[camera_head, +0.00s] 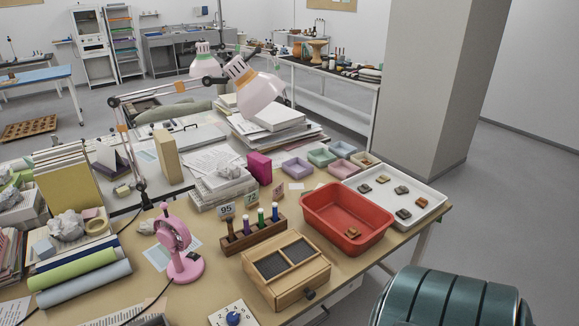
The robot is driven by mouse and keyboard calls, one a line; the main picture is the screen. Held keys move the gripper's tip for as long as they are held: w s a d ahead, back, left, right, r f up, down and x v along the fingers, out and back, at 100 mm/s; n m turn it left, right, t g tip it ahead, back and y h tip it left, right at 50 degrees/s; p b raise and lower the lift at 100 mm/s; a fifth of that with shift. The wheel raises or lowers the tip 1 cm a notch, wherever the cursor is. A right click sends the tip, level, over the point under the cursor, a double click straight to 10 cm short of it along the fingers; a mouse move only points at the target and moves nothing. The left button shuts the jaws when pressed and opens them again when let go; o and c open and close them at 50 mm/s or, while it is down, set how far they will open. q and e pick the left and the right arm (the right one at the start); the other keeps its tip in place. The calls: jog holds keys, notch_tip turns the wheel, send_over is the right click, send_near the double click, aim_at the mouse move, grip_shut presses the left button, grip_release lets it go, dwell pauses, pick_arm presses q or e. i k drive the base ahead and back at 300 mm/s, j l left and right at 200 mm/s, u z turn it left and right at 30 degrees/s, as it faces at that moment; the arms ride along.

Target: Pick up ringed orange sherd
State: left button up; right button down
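A small orange-brown sherd (352,233) lies on the floor of the red tub (325,225) at the right of the table. Neither of my grippers is in view.
A wooden box (287,284) with dark pads stands in front of the tub. Left of it are a wooden rack (253,236) with upright tools and a pink magnifier (176,240). Pastel trays (321,155) and a lamp (257,90) stand behind. A teal ribbed thing (450,300) fills the lower right.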

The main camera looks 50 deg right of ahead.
aim_at(352, 233)
jog(key=i+j, duration=0.2)
jog(key=j, duration=0.15)
jog(key=i+j, duration=0.15)
jog(key=j, duration=0.25)
jog(key=z, duration=2.45)
